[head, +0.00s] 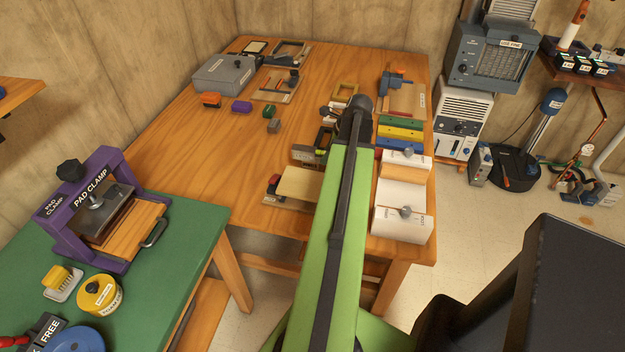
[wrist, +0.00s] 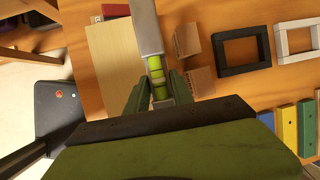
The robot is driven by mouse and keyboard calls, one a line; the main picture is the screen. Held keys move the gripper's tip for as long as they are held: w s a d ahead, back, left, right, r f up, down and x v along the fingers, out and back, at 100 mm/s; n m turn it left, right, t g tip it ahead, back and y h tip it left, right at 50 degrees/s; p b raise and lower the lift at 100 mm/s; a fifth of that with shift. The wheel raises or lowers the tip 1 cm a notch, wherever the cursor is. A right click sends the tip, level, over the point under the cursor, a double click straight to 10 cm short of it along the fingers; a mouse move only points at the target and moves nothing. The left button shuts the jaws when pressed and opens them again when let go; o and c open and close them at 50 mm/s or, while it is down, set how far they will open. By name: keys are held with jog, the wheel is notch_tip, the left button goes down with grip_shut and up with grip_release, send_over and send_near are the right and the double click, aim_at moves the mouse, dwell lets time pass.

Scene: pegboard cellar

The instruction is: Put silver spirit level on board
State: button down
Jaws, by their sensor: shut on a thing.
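The silver spirit level (wrist: 148,30), with a green vial section, is between the fingers of my gripper (wrist: 158,88) in the wrist view. The gripper is shut on it near the vial. The level's silver bar points away from the gripper, toward the top of that picture. A pale flat board (wrist: 113,55) lies just left of the level; it also shows in the head view (head: 302,184), left of my green arm. I cannot tell the level's height above the table. In the head view my arm hides most of the gripper.
The wooden table (head: 200,130) holds a grey case (head: 224,74) at the back left. Two small wood blocks (wrist: 187,38) and a black frame (wrist: 243,50) lie right of the level. Blue, yellow and green bars (head: 400,132) and a white box (head: 402,222) stand at the right.

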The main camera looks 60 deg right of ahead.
jog(key=s+a+r+y+p, duration=0.1)
jog(key=s+a+r+p, duration=0.5)
jog(key=s, duration=0.5)
jog(key=w+f+b, duration=0.2)
jog(key=w, duration=0.1)
jog(key=w+f+b, duration=0.2)
jog(key=w+b, duration=0.1)
jog(key=w, duration=0.1)
jog(key=w+f+b, duration=0.2)
jog(key=w+b, duration=0.1)
jog(key=shift+w+a+f, duration=0.2)
jog(key=shift+w, duration=0.55)
jog(key=shift+f+b, duration=2.4)
jog(key=c, duration=1.5)
grip_release()
jog(key=shift+c, duration=0.2)
jog(key=o, duration=0.4)
jog(key=shift+o, duration=0.2)
jog(key=shift+r, duration=0.15)
